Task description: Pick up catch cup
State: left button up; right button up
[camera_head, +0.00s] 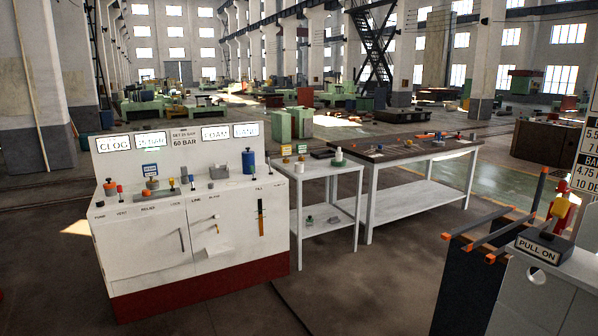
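I cannot tell for sure which object is the catch cup. A blue cylinder (248,161) stands upright at the right end of the white control cabinet's top (228,183). A small white and green round piece (338,157) stands on the small white side table (314,168). A small grey cup-like piece (333,220) and a green piece (309,220) sit on that table's lower shelf, too small to make out well. Neither of my grippers shows in the head view.
The cabinet carries several knobs, levers and labelled signs. A long dark-topped workbench (400,150) stands behind the side table. At the right, a machine with orange-tipped bars (497,240) and a "PULL ON" box (543,247) stands close. The floor between (365,290) is clear.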

aim_at(298, 166)
jog(key=i+u, duration=0.1)
jog(key=u, duration=0.15)
jog(key=i, duration=2.3)
jog(key=i+z, duration=0.1)
jog(key=i, duration=0.45)
jog(key=i+j+z, duration=0.1)
jog(key=i, duration=0.5)
jog(key=i+j+z, duration=0.1)
jog(key=i, duration=0.45)
jog(key=i+j+z, duration=0.1)
jog(key=i, duration=0.5)
